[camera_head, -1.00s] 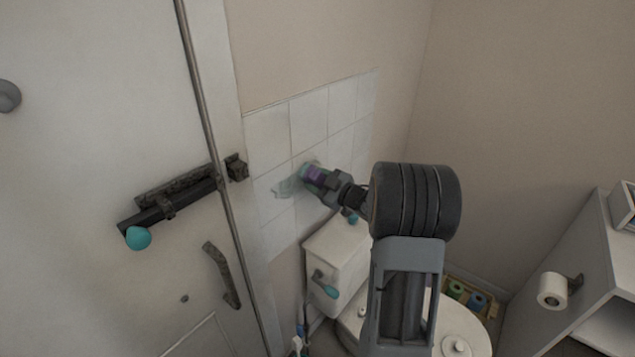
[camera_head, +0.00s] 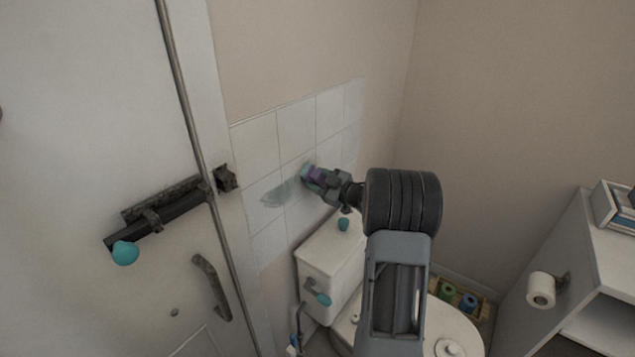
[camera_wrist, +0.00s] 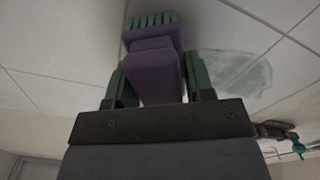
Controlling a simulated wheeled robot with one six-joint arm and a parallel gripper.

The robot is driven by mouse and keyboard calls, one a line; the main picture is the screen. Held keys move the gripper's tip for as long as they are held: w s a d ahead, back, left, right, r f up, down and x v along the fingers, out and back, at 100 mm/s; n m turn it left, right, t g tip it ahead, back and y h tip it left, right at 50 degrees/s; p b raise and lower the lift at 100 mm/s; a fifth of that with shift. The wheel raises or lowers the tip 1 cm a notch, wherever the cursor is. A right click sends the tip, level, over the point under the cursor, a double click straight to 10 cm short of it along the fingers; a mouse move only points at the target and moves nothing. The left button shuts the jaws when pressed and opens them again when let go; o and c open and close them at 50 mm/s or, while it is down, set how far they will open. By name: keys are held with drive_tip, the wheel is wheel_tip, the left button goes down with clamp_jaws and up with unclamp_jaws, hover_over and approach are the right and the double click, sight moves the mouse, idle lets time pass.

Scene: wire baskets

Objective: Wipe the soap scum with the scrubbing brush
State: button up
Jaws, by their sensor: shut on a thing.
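My gripper (camera_head: 326,181) is shut on the scrubbing brush (camera_head: 315,175), which has a purple body and green-teal bristles. The brush is held up against, or very close to, the white tiled wall (camera_head: 251,150). A grey-green smear of soap scum (camera_head: 283,192) lies on the tiles just left of the brush. In the wrist view, the purple brush (camera_wrist: 155,68) sits between the green fingers of my gripper (camera_wrist: 155,85), bristles pointing to the tiles. The scum patch (camera_wrist: 235,72) shows to its right. Whether the bristles touch the tiles is hard to tell.
A toilet cistern (camera_head: 328,254) with teal-tipped lever stands below the tiles. A door (camera_head: 80,90) with a dark bolt (camera_head: 165,208) is at left. A shelf unit (camera_head: 570,270) and toilet roll (camera_head: 541,290) stand at right.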

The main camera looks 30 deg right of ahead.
sight(265, 206)
drive_tip(key=shift+s+a+b, duration=0.2)
drive_tip(key=shift+s+a, duration=0.2)
drive_tip(key=shift+a, duration=0.45)
drive_tip(key=shift+s+a+b, duration=0.15)
drive_tip(key=shift+s+a, duration=0.2)
drive_tip(key=shift+a, duration=0.45)
drive_tip(key=shift+s+a+b, duration=0.2)
drive_tip(key=shift+s+a, duration=0.2)
drive_tip(key=shift+a, duration=0.45)
drive_tip(key=shift+s+a+b, duration=0.2)
drive_tip(key=shift+s+a, duration=0.15)
drive_tip(key=shift+a, duration=0.45)
drive_tip(key=shift+s+a+b, duration=0.15)
drive_tip(key=shift+s+a, duration=0.25)
drive_tip(key=shift+a, duration=0.45)
drive_tip(key=shift+s+a+b, duration=0.2)
drive_tip(key=shift+s+a, duration=0.15)
drive_tip(key=shift+a, duration=0.45)
drive_tip(key=shift+s+a+r, duration=0.1)
drive_tip(key=shift+s+a, duration=0.25)
drive_tip(key=shift+a, duration=0.35)
drive_tip(key=shift+s+a+b, duration=0.25)
drive_tip(key=shift+s+a, duration=0.15)
drive_tip(key=shift+a, duration=0.4)
drive_tip(key=shift+s+a+b, duration=0.2)
drive_tip(key=shift+s+a, duration=0.15)
drive_tip(key=shift+a, duration=0.45)
drive_tip(key=shift+s+a+b, duration=0.25)
drive_tip(key=shift+s+a, duration=0.15)
drive_tip(key=shift+a, duration=0.4)
